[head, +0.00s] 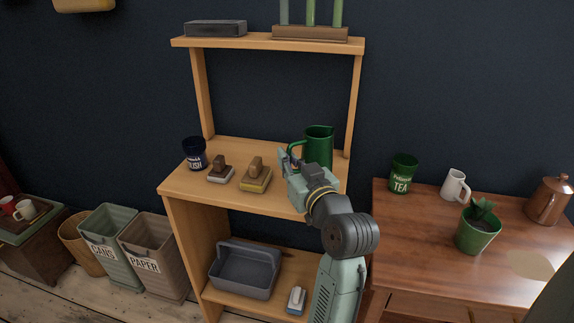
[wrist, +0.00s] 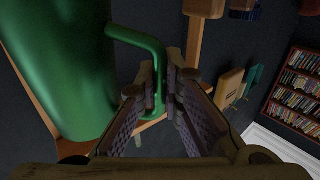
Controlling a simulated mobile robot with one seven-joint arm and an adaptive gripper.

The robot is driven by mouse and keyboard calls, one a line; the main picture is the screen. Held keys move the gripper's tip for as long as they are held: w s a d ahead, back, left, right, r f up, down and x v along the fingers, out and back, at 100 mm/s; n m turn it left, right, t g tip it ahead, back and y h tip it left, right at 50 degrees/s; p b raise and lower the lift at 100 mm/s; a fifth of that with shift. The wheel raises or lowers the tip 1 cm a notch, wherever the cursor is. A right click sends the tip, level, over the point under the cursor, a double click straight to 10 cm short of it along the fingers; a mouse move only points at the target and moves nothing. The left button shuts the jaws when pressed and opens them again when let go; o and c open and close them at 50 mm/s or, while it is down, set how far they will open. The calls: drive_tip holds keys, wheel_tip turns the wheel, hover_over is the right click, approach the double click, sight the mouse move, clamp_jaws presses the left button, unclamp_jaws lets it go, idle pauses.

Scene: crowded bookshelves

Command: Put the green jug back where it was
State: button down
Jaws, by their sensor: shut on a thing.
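The green jug (head: 319,146) stands upright at the right end of the middle shelf board (head: 220,191) of a wooden shelf unit, its handle toward the left. My gripper (head: 287,158) is at the jug's handle side, in front of it. In the wrist view the jug's body (wrist: 62,65) fills the left, and its handle (wrist: 157,62) runs down between the two fingers of my gripper (wrist: 165,98). The fingers are shut on the handle. My gripper hides the lower part of the jug in the head view, so I cannot tell whether its base touches the board.
On the same board stand a dark blue jar (head: 195,154) and two brushes, one grey-based (head: 221,174) and one yellow-based (head: 256,179). A shelf post (head: 353,105) rises close by the jug. A side table (head: 410,232) holds a green tea tin (head: 403,175), a white mug (head: 455,186) and a potted plant (head: 477,232).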

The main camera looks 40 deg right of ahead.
drive_tip(key=shift+w+d+f+p, duration=0.15)
drive_tip(key=shift+w+f, duration=0.1)
drive_tip(key=shift+f, duration=0.35)
drive_tip(key=shift+w+d+f+p, duration=0.1)
drive_tip(key=shift+w+f, duration=0.2)
drive_tip(key=shift+f, duration=0.25)
drive_tip(key=shift+w+d+f+p, duration=0.15)
drive_tip(key=shift+w+f, duration=0.1)
drive_tip(key=shift+f, duration=0.35)
drive_tip(key=shift+f+b, duration=0.3)
drive_tip(key=shift+b, duration=0.05)
drive_tip(key=c, duration=1.7)
unclamp_jaws()
drive_tip(key=shift+r, duration=0.1)
drive_tip(key=shift+r+p, duration=0.2)
drive_tip(key=shift+p, duration=0.15)
drive_tip(key=b+v, duration=0.2)
drive_tip(key=v, duration=1)
drive_tip(key=shift+b, duration=0.35)
